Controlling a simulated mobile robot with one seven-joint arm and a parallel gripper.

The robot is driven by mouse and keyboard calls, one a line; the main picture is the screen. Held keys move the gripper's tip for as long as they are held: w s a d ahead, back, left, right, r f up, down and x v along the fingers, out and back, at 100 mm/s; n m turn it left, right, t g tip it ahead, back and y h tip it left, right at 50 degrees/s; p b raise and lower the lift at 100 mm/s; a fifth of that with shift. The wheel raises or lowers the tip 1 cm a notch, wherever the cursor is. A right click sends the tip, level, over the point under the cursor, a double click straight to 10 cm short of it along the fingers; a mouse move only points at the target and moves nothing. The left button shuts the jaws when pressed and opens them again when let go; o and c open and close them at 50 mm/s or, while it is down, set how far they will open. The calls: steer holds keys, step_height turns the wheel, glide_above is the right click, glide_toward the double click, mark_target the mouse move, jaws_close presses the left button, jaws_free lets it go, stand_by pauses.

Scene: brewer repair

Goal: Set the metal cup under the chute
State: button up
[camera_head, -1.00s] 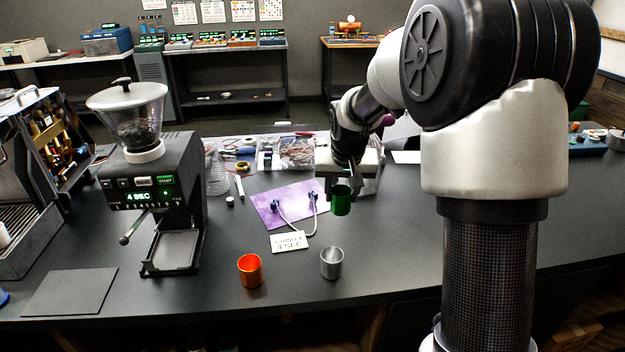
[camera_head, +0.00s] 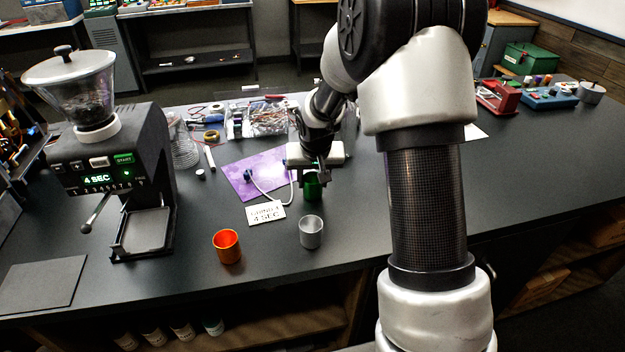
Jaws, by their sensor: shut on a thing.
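The metal cup (camera_head: 311,232) is a small silver-grey cup standing upright on the dark counter, right of an orange cup (camera_head: 227,246). My gripper (camera_head: 315,176) is shut on a green cup (camera_head: 313,188), behind the metal cup in the picture. I cannot tell whether the green cup touches the counter. The grinder (camera_head: 118,165) stands at the left with a bean hopper, a panel reading 4 SEC and a tray (camera_head: 146,232) at its foot. The tray is empty. The chute itself is not clearly visible.
A dark flat pad (camera_head: 40,282) lies at the front left. Bags and tools clutter the back. The counter between the orange cup and grinder is clear.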

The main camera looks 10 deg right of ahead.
steer(key=shift+f, duration=0.1)
steer(key=shift+f, duration=0.15)
steer(key=o, duration=1)
steer(key=shift+o, duration=0.2)
